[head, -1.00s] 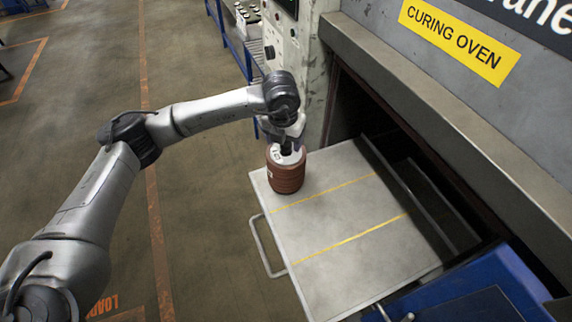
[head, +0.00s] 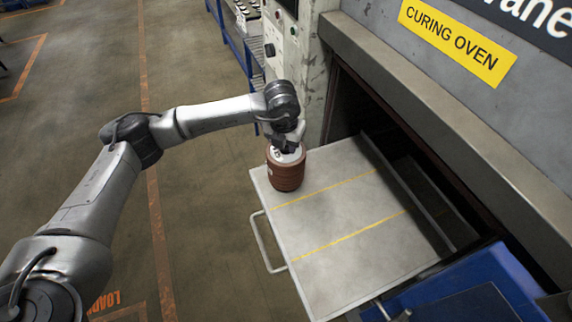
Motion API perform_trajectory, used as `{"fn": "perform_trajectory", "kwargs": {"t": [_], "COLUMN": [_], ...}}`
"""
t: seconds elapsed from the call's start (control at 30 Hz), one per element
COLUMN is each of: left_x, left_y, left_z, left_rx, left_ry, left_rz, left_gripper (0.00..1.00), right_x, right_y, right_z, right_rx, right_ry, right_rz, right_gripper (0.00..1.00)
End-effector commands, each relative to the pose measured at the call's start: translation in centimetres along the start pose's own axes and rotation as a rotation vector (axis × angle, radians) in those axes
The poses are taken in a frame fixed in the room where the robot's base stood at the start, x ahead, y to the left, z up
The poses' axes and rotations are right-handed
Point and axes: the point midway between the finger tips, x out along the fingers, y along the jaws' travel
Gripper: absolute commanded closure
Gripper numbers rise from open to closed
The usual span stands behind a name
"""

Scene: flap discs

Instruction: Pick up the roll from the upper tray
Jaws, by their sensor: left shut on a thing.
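The roll (head: 286,176) is a reddish-brown stack of discs with a white top. It is upright at the far left corner of the pulled-out grey upper tray (head: 350,245), which has two yellow lines and a front handle. My left gripper (head: 287,146) is over the roll's top and shut on it; the fingers are partly hidden by the wrist. I cannot tell whether the roll's base touches the tray. My right gripper is not in view.
The curing oven (head: 450,110) stands at the right, its dark opening behind the tray. A control panel (head: 283,45) rises close beyond the roll. A blue part (head: 465,285) is at the lower right. The rest of the tray top is bare.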

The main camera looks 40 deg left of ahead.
Motion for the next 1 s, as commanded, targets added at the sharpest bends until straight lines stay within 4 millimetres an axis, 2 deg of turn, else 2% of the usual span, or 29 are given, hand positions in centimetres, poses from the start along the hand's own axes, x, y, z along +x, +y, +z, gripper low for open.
{"fn": "perform_trajectory", "kwargs": {"t": [0.03, 0.2, 0.83, 1.0], "left_x": [0.0, 0.0, -0.4, -1.2], "left_y": [0.0, 0.0, 0.0, -0.1], "left_z": [0.0, 0.0, 0.2, 0.3], "left_rx": [0.000, 0.000, -0.001, -0.001], "left_ry": [0.000, 0.000, -0.006, -0.007], "left_rz": [0.000, 0.000, -0.004, -0.004], "left_gripper": [0.84, 1.00, 1.00, 1.00], "right_x": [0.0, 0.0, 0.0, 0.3], "right_y": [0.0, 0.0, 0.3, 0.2], "right_z": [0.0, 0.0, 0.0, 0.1], "right_rx": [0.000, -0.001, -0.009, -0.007], "right_ry": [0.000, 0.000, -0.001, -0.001], "right_rz": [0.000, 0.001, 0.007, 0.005], "right_gripper": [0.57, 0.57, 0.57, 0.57]}}
